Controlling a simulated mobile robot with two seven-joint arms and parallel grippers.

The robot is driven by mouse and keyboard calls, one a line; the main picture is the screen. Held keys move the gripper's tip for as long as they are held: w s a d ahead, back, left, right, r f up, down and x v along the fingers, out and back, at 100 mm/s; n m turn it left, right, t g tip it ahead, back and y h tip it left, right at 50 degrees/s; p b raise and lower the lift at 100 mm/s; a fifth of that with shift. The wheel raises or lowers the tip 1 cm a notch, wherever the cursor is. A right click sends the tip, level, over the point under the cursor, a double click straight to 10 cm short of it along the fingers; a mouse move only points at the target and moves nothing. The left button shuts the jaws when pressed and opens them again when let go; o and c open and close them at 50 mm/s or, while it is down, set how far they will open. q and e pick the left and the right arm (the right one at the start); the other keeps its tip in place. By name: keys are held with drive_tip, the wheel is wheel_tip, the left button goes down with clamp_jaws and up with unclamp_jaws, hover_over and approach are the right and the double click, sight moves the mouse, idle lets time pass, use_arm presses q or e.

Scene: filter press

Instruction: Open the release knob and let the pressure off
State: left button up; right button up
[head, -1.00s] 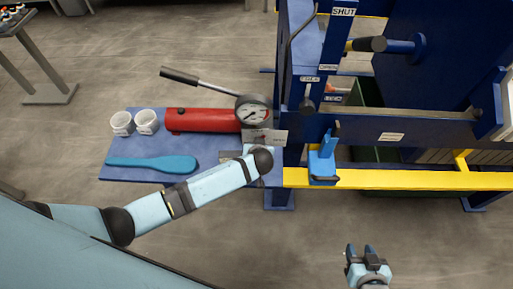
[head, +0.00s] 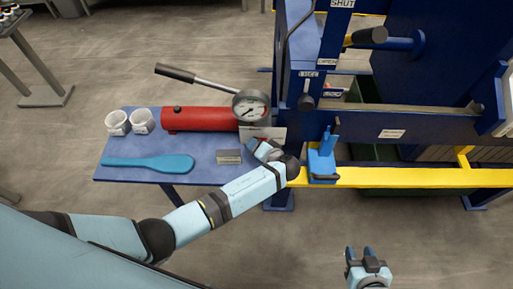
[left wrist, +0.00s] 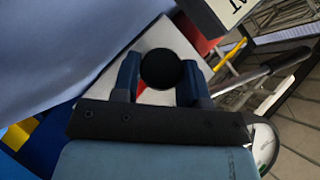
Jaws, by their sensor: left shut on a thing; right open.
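The release knob (left wrist: 161,69) is a black round knob in the left wrist view, in front of a white plate with a red mark. My left gripper (left wrist: 160,82) has its two fingers on either side of it and is shut on it. In the head view the left gripper (head: 264,148) is at the right end of the blue bench, below the gauge (head: 251,106), and hides the knob. The red pump cylinder (head: 198,119) lies behind, with its lever (head: 200,79) raised to the left. My right gripper (head: 368,253) is open and empty over the floor.
The blue bench (head: 135,174) carries two white cups (head: 129,122), a blue paddle (head: 150,163) and a small grey block (head: 229,156). To the right stand the blue press frame (head: 425,126), a yellow rail (head: 400,178) and a light-blue holder (head: 322,162).

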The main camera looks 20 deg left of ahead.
use_arm(q)
drive_tip(key=shift+y, duration=0.3)
use_arm(e)
drive_tip(key=shift+w, duration=0.2)
use_arm(q)
drive_tip(key=o, duration=0.6)
drive_tip(key=shift+o, duration=0.2)
use_arm(e)
drive_tip(key=shift+s, duration=0.1)
